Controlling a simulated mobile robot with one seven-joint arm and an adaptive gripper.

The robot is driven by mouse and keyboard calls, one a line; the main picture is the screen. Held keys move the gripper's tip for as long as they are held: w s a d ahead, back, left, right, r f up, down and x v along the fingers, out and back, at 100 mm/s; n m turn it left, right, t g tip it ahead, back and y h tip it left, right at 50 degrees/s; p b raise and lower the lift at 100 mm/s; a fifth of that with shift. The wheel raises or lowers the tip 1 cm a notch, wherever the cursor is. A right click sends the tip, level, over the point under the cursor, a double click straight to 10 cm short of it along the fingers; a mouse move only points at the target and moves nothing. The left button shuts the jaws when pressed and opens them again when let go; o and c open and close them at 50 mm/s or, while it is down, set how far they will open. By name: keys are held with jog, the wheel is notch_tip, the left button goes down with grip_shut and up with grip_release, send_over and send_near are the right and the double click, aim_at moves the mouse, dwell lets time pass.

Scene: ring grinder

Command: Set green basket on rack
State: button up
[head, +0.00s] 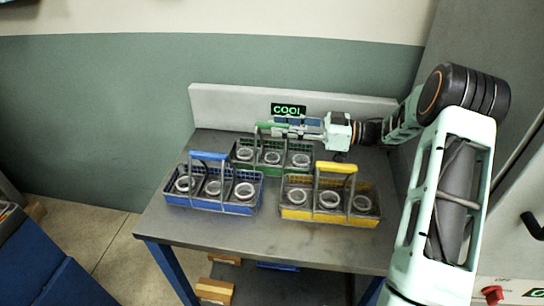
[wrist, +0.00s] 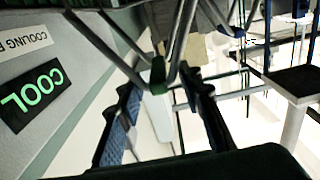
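The green basket (head: 272,166) stands upright on the back of the table, behind the blue and yellow baskets. It holds grey rings. Its green handle bar shows in the head view (head: 270,126), and its green end shows in the wrist view (wrist: 157,72) on grey struts. My gripper (head: 282,129) reaches in from the right at handle height. In the wrist view my gripper (wrist: 165,105) has its fingers spread, with the green handle end between their tips and gaps on both sides. I cannot tell if either finger touches it. No rack is clearly identifiable in the head view.
The blue basket (head: 213,206) stands front left and the yellow basket (head: 330,213) front right, both with rings. The table (head: 270,242) is bare along its front. A low backboard carries a green-lettered COOL sign (head: 288,110), close behind my gripper.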

aim_at(272, 124)
jog(key=shift+w+a, duration=0.15)
jog(key=shift+a, duration=0.65)
jog(key=shift+w+a, duration=0.15)
jog(key=shift+a, duration=0.6)
jog(key=shift+c, duration=0.3)
grip_shut()
